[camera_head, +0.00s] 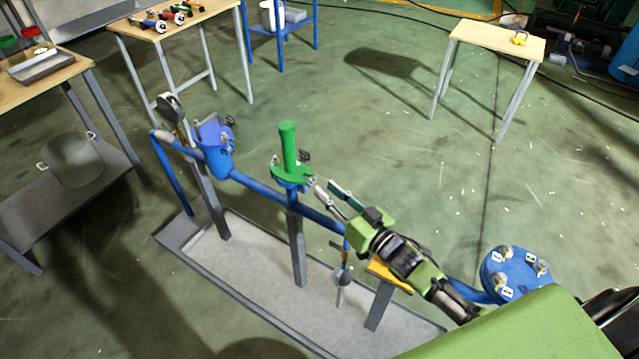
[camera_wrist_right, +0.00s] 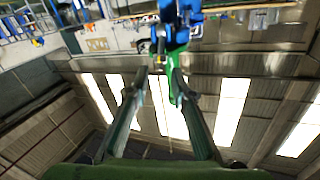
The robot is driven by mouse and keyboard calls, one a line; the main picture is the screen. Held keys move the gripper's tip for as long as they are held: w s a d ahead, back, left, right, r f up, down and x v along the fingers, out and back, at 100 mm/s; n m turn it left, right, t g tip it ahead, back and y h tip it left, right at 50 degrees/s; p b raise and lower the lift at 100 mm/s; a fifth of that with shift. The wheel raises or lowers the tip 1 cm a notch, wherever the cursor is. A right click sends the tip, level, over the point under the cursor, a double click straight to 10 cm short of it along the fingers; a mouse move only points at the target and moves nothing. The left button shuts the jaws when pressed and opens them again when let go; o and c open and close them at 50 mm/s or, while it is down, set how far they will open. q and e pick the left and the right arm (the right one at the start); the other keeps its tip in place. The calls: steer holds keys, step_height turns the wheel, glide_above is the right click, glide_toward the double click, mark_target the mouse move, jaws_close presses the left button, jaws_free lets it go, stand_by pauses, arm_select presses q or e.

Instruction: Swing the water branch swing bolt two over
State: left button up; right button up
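The green upright branch (camera_head: 288,146) stands on the blue pipe near the middle of the head view. Small dark and metal swing bolts sit around its flange, one at the back right (camera_head: 304,156) and one at the front right (camera_head: 309,181). I cannot read which is number two. My right gripper (camera_head: 326,186) is close to the right of this flange, its two fingers apart with nothing seen between them. In the right wrist view my fingers (camera_wrist_right: 161,76) are also apart, with the green part (camera_wrist_right: 186,63) beyond them, by the right fingertip. My left gripper is not in view.
A blue flanged vessel (camera_head: 213,141) with a gauge stands left on the same pipe. A round blue flange (camera_head: 515,273) with several tagged bolts is at lower right. A grey tray (camera_head: 255,277) lies below. A wooden table (camera_head: 497,38) stands behind; the floor between is free.

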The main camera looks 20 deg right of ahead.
mark_target(313, 182)
steer(key=shift+x, duration=2)
jaws_close()
steer(key=r+g+p, duration=0.1)
steer(key=p, duration=0.4)
steer(key=w+a+r+n+g+h+p, duration=0.1)
steer(key=g+p, duration=0.1)
steer(key=p, duration=0.3)
steer(key=shift+w+r, duration=0.1)
steer(key=shift+w, duration=0.1)
steer(key=shift+a+p, duration=0.1)
steer(key=shift+p, duration=0.35)
steer(key=shift+w+f+g, duration=0.15)
steer(key=shift+f+g, duration=0.15)
